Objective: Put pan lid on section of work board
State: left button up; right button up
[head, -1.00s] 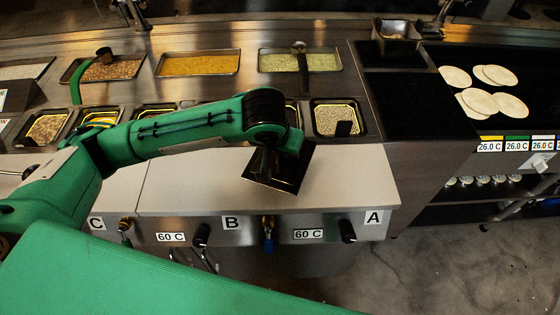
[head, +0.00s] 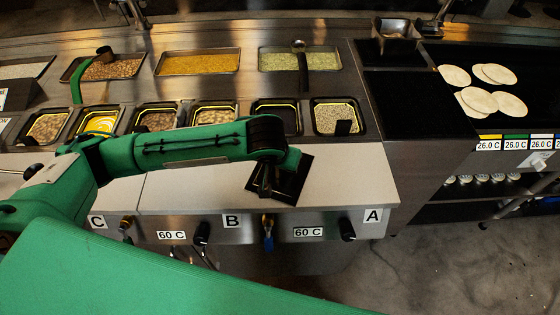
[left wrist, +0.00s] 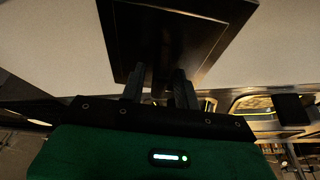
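The pan lid (head: 291,186) is a dark, flat, square plate at the right part of the white work board (head: 350,181), between labels B and A. In the left wrist view the lid (left wrist: 226,12) fills the top middle, with white board around it. My left gripper (left wrist: 158,78) has its two fingers around the dark handle on the lid. In the head view the gripper (head: 268,182) is above the lid and partly hidden by its own arm. Whether the lid touches the board cannot be told. My right gripper is not in view.
Behind the board is a row of small food pans (head: 338,117), with larger trays (head: 197,63) farther back. A dark pan opening (head: 278,117) shows no food. To the right, a black griddle (head: 440,112) holds several tortillas. The board left of the lid is clear.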

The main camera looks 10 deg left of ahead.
pick_arm(q)
jog(key=shift+r, duration=0.1)
jog(key=b+v, duration=0.1)
jog(key=v, duration=1.1)
jog(key=shift+s, duration=0.1)
dwell(0.3)
